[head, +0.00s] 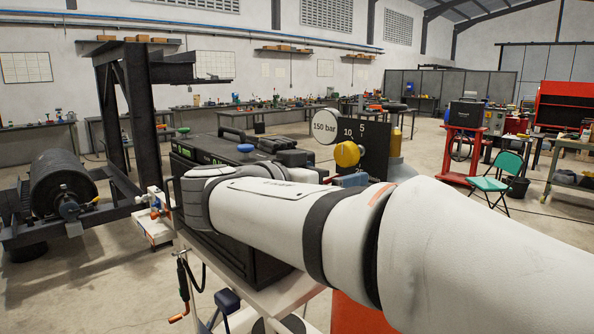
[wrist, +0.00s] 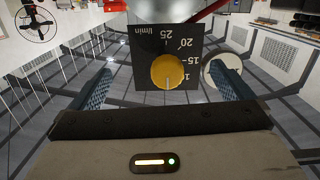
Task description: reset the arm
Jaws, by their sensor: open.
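My arm (head: 290,215) reaches across the head view from the lower right to the left. In the wrist view my gripper (wrist: 158,72) is open, with its two blue ribbed fingers wide apart and no object held between them. A yellow round knob (wrist: 168,70) on a dark panel (wrist: 150,42) marked in l/min shows beyond the fingers. The same knob (head: 347,154) and panel (head: 374,140) stand behind my arm in the head view. I cannot make out my gripper clearly in the head view.
A black case (head: 230,238) lies close under my arm. A dark steel frame with a black roller (head: 62,188) stands left. A round 150 bar sign (head: 325,126) stands by the panel. A green chair (head: 498,180) stands right. Open floor (head: 90,285) shows lower left.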

